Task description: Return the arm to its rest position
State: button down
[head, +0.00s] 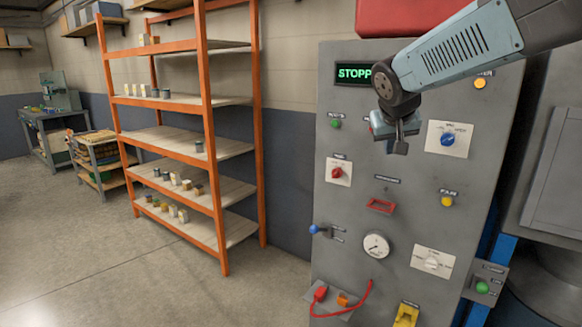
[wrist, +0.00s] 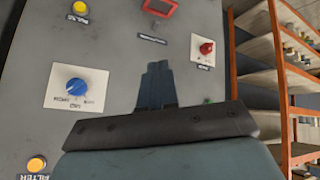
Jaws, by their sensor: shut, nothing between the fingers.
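My gripper (head: 399,145) hangs in front of the upper part of a grey control panel (head: 340,250), at the end of my arm, which reaches in from the upper right in the head view. Its fingers are together and empty. In the wrist view my gripper (wrist: 158,68) points at the panel face, between a blue knob (wrist: 77,86) and a red knob (wrist: 206,48). I cannot tell how far the fingertips are from the panel.
The panel also carries a blue-tipped lever (head: 314,229), a round gauge (head: 376,246), a red cable (head: 366,294) and a yellow switch (head: 406,315). An orange shelf rack (head: 214,150) stands left of it. A workbench (head: 52,130) is further back. The floor (head: 110,270) at front left is clear.

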jog(key=s+f+g+y, duration=0.1)
jog(key=s+f, duration=0.2)
jog(key=s, duration=0.8)
jog(key=s+f+g+y, duration=0.1)
jog(key=s+f, duration=0.3)
jog(key=s, duration=0.8)
jog(key=shift+a+y, duration=0.25)
jog(key=shift+y, duration=0.05)
jog(key=shift+f, duration=0.1)
